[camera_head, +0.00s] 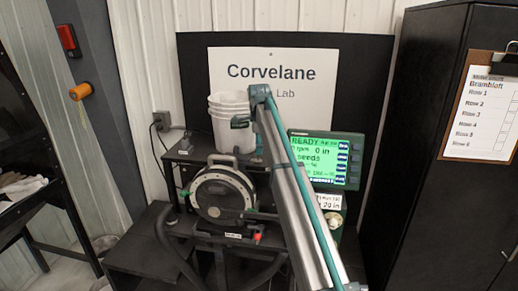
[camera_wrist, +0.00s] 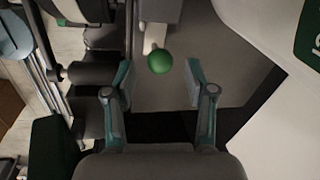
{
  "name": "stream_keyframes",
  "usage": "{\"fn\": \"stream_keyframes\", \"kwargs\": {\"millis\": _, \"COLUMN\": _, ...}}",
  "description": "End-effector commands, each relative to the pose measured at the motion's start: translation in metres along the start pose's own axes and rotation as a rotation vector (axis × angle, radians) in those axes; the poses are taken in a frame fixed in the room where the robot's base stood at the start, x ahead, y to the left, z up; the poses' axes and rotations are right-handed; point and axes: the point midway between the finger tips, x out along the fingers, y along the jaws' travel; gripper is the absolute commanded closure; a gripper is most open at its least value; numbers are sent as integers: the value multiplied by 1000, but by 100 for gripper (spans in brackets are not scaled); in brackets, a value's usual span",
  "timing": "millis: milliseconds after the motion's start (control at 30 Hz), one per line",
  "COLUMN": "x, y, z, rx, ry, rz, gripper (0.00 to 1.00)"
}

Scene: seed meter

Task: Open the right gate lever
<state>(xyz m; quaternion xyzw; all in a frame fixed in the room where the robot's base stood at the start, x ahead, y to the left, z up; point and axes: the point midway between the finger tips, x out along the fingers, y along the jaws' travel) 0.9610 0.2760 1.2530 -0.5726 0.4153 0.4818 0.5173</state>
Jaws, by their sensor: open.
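In the wrist view, a round green knob (camera_wrist: 160,62) sits on a short pale stem, between and slightly beyond the tips of my gripper (camera_wrist: 158,74). The two teal fingers stand apart, with a clear gap on either side of the knob. Neither finger visibly touches it. In the head view, the round seed meter (camera_head: 220,194) stands on a dark stand. My arm reaches up past its right side and covers part of the area there. I cannot clearly pick out the right gate lever in the head view.
Stacked white buckets (camera_head: 230,122) stand behind the meter. A green-lit display (camera_head: 318,160) reading READY is right of my arm. A black cabinet (camera_head: 430,125) with a clipboard (camera_head: 481,108) stands at the right. In the wrist view, a white surface (camera_wrist: 275,100) lies close at the right.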

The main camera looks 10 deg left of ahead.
Motion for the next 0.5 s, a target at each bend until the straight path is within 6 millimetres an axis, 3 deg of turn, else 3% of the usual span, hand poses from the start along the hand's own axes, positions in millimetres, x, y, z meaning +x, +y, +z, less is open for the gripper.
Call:
{"fn": "stream_keyframes", "kwargs": {"millis": 233, "x": 27, "y": 0, "z": 0, "rx": 0, "ry": 0, "rz": 1, "gripper": 45}}
{"fn": "stream_keyframes", "kwargs": {"millis": 500, "x": 33, "y": 0, "z": 0, "rx": 0, "ry": 0, "rz": 1, "gripper": 45}}
